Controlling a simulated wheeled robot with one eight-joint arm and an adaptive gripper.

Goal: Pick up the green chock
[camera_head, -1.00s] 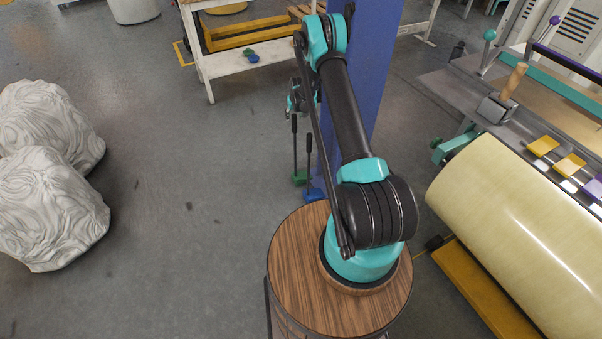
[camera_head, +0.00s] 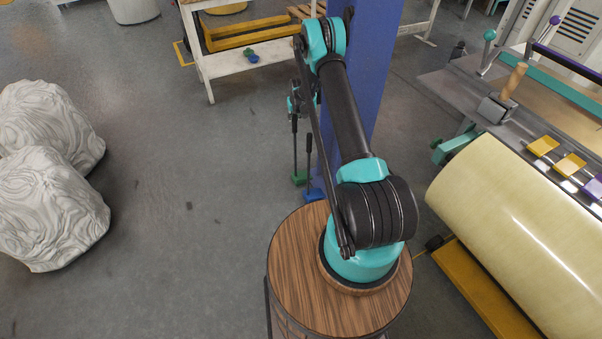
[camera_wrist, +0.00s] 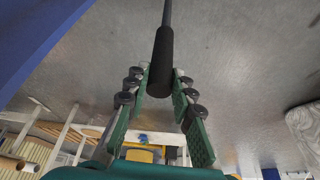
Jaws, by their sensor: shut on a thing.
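The green chock (camera_head: 299,178) is low beside the blue column, at the foot of a dark upright rod with a thick black grip. I cannot tell whether it touches the floor. My gripper (camera_head: 293,104) is at the top of that rod, partly hidden behind my arm. In the wrist view, my gripper's green fingers (camera_wrist: 161,80) are closed around the black grip (camera_wrist: 162,62), one on each side. The chock itself is out of sight in the wrist view.
A blue chock (camera_head: 314,194) with its own black handle stands right next to the green one, by the blue column (camera_head: 372,90). A white bench (camera_head: 240,64) is behind. A large cream roll (camera_head: 520,230) is at right, pale wrapped bundles (camera_head: 50,205) at left. Floor between is clear.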

